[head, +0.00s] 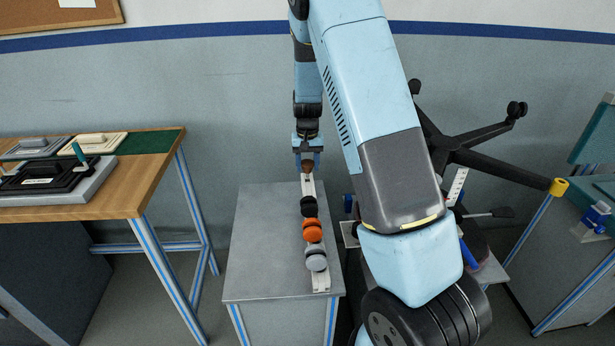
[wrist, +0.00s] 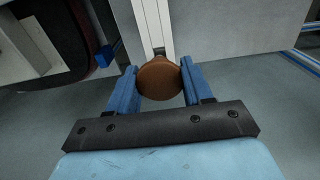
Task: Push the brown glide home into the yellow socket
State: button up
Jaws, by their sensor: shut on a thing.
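The brown glide (wrist: 159,78) is a round brown disc between the two blue fingers of my gripper (wrist: 160,88) in the wrist view. My gripper is shut on it. In the head view my gripper (head: 307,160) holds the brown glide (head: 308,166) at the far end of a white rack strip on the grey cabinet. I cannot tell whether the glide still touches the strip. The yellow socket (head: 558,187) is at the end of one leg of the black chair base (head: 480,155), to the right, well apart from my gripper.
The strip (head: 321,281) also carries a black glide (head: 309,206), an orange glide (head: 312,231) and a grey glide (head: 316,258) on the grey cabinet (head: 265,240). A wooden table (head: 130,195) stands left. The cabinet's left part is bare. My arm hides part of the chair.

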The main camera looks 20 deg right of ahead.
jog(key=shift+r, duration=0.2)
jog(key=shift+r, duration=1.85)
